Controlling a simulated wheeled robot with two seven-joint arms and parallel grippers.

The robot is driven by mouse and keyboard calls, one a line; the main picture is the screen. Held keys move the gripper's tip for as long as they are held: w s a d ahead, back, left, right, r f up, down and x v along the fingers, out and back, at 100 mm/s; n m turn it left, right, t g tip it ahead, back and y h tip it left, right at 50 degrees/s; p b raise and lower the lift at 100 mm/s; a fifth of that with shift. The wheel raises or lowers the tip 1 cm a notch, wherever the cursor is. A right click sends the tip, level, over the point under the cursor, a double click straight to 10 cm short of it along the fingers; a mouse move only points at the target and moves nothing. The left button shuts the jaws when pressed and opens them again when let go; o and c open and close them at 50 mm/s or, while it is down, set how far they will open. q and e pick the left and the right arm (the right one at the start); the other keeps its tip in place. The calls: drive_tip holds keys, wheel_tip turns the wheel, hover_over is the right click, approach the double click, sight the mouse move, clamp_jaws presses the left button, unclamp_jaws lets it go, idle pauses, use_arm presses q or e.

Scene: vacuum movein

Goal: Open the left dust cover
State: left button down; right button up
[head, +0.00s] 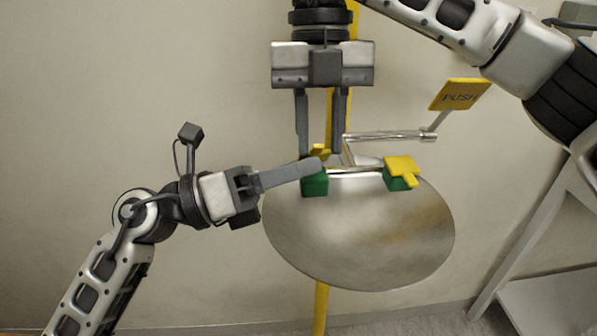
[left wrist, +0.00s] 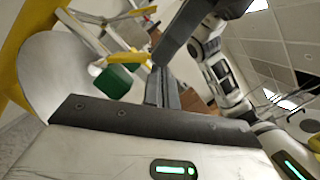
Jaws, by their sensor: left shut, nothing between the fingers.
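The left dust cover (head: 319,149) is yellow and shows behind and above my left fingertips. It is mostly hidden, so its exact tilt is unclear. The left green eyewash head (head: 314,184) is below it at the bowl's back edge, and also shows in the left wrist view (left wrist: 112,82). My left gripper (head: 316,165) is shut and empty, its fingertips over the left head, touching or very close. The right dust cover (head: 401,165) lies over the right green head (head: 396,182). My right gripper (head: 321,152) points down, open and empty, its fingertips by the left cover.
A round steel bowl (head: 350,245) fills the space below the heads. A yellow pole (head: 321,300) stands behind it. A metal lever with a yellow PUSH plate (head: 460,95) sits at the upper right. A light grey stand (head: 545,230) is at far right. The left side is clear.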

use_arm(q)
drive_tip(key=shift+r, duration=0.25)
use_arm(e)
drive_tip(key=shift+s+a+f, duration=0.25)
drive_tip(key=shift+a+f, duration=0.05)
drive_tip(key=shift+a, duration=0.1)
